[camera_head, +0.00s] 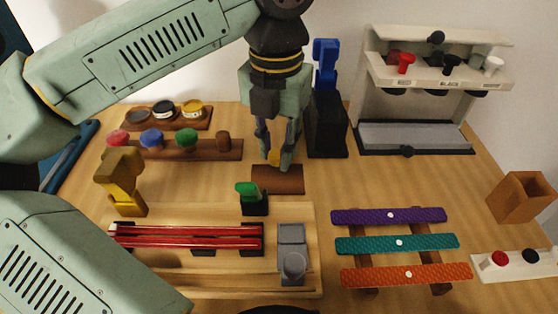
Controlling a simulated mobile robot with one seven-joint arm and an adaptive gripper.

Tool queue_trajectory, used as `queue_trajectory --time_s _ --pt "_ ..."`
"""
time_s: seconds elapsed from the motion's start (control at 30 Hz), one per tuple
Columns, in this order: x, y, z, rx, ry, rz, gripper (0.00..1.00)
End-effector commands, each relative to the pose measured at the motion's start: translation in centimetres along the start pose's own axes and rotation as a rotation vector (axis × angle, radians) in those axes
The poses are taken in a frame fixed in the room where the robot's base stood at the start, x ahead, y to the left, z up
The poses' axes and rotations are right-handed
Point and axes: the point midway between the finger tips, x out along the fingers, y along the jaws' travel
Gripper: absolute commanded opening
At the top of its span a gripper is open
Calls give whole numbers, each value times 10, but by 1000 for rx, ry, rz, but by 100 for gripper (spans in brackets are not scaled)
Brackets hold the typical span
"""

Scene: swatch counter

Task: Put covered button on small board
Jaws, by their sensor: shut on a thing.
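My gripper (276,164) points down at the middle of the counter, with its fingers closed on a small orange-yellow thing. This looks like the covered button (274,157), mostly hidden by the fingers. Right below is a small dark brown board (278,181) lying on the counter. The fingertips overlap the board's far edge in the picture. I cannot tell whether the button touches the board or hangs just above it.
A brown rack (215,151) with several coloured round pieces stands left of my gripper. A blue-and-black press (326,130) stands close on the right. Coloured strips (390,215) lie right.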

Motion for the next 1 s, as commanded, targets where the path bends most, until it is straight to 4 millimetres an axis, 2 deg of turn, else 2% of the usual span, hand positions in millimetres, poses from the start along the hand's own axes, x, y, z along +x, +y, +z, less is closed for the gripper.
queue_trajectory --time_s 0.17,0.37,0.73,0.77,1.0 --pt "14 0 0 1 0 -1 11" --pt "40 0 0 0 1 -2 11" --pt "47 0 0 -1 -1 0 11" --pt "46 0 0 -1 -1 0 22" --pt "45 0 0 -1 0 0 38"
